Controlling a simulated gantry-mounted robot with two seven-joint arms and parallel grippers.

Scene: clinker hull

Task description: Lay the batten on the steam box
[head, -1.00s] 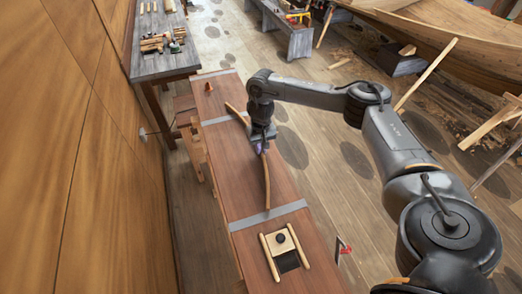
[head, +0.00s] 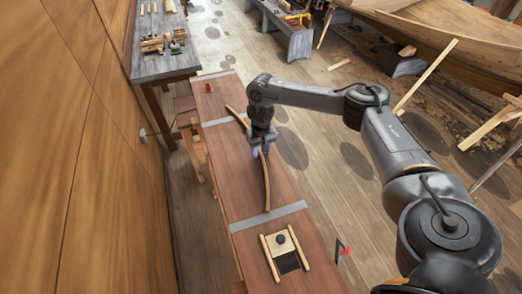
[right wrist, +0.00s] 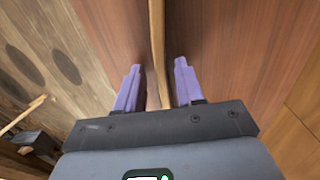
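The steam box (head: 232,165) is the long reddish-brown wooden box with grey metal straps, running away from me in the head view. A thin, curved wooden batten (head: 267,190) lies along its top. Its middle is hidden behind my right gripper, so I cannot tell if the strip beyond it (head: 235,115) is the same piece. My right gripper (head: 262,153) points down over the batten. In the right wrist view, its two purple fingers (right wrist: 157,85) stand open, one on each side of the batten (right wrist: 157,40), with a gap on both sides. My left gripper is not in view.
A small hatch with two wooden rails (head: 271,244) is on the near end of the box. A red flag-like piece (head: 343,248) is beside it. A grey bench (head: 160,66) stands at the far left. The wooden hull (head: 465,50) is at the right.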

